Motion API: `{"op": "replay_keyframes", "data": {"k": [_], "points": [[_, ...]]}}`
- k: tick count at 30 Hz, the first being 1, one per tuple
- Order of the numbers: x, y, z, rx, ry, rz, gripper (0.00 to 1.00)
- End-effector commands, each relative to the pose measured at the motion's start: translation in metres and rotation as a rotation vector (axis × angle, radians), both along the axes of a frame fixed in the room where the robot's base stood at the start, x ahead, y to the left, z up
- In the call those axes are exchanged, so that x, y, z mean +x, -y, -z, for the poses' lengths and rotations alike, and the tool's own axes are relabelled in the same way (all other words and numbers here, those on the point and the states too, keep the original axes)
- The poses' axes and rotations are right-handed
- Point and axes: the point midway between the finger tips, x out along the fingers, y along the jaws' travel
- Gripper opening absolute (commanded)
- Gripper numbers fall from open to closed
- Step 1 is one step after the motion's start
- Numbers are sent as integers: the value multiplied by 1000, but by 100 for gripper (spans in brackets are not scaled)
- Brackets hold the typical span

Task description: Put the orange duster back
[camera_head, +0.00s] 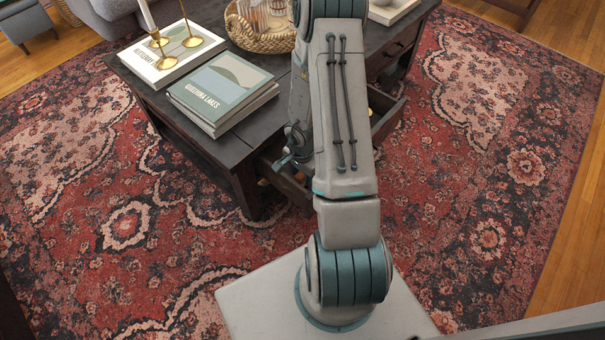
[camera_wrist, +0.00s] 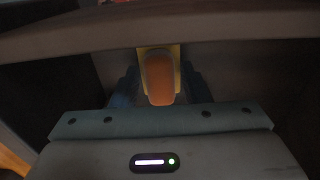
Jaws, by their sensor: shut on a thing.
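The orange duster (camera_wrist: 159,85) shows in the wrist view as a rounded orange piece with a yellow part behind it. My gripper (camera_wrist: 160,75) is shut on it, with one dark finger on each side. The duster is inside or just over a dark space behind a wooden board (camera_wrist: 90,35); its exact height there is unclear. In the head view my arm hides the duster and most of my gripper. An open drawer (camera_head: 392,122) sticks out of the dark coffee table (camera_head: 238,150), partly behind my arm.
On the table stand a book stack (camera_head: 222,88), another book with brass candle holders (camera_head: 160,62), a wicker basket (camera_head: 262,40) and a white tray (camera_head: 392,10). A patterned red rug (camera_head: 490,190) with free room surrounds the table. A grey sofa is at the upper left.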

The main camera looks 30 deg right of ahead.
Motion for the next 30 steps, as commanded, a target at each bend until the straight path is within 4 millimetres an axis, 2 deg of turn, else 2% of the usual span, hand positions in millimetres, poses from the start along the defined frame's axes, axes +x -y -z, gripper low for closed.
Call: {"op": "replay_keyframes", "data": {"k": [3, 4, 6, 17, 20, 30], "points": [[0, 0, 4, 1, 0, 1, 23], [0, 0, 3, 0, 0, 1, 47], [0, 0, 3, 0, 0, 2, 63], [0, 0, 0, 0, 0, 0, 63], [0, 0, -12, 0, 0, 2, 63], [0, 0, -73, 1, 1, 2, 63]]}}
